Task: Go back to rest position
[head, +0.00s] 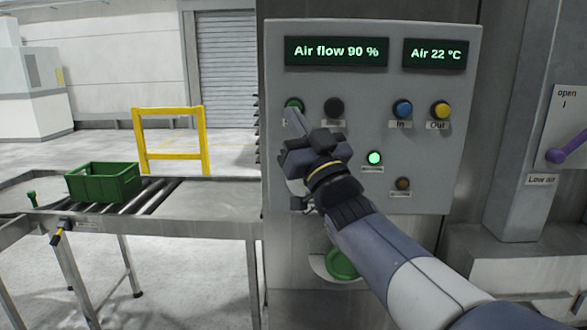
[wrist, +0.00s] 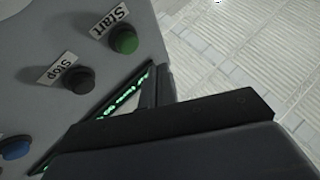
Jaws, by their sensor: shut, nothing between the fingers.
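My gripper (head: 294,115) is shut and empty in front of the grey control panel (head: 440,80), with its tips just below the green Start button (head: 293,104) in the head view. The wrist view shows the Start button (wrist: 124,39) and the dark Stop button (wrist: 77,79) uncovered, with my dark gripper (wrist: 157,85) beside them. I cannot tell whether the tips touch the panel. The arm reaches in from the lower right. A display (head: 336,52) reads "Air flow 90 %". A green lamp (head: 375,157) is lit.
A blue In button (head: 402,109) and a yellow Out button (head: 440,109) sit to the right. A purple lever (head: 566,150) is at the far right. A green crate (head: 103,184) rests on the roller conveyor (head: 210,200) at left, before a yellow rail (head: 172,156).

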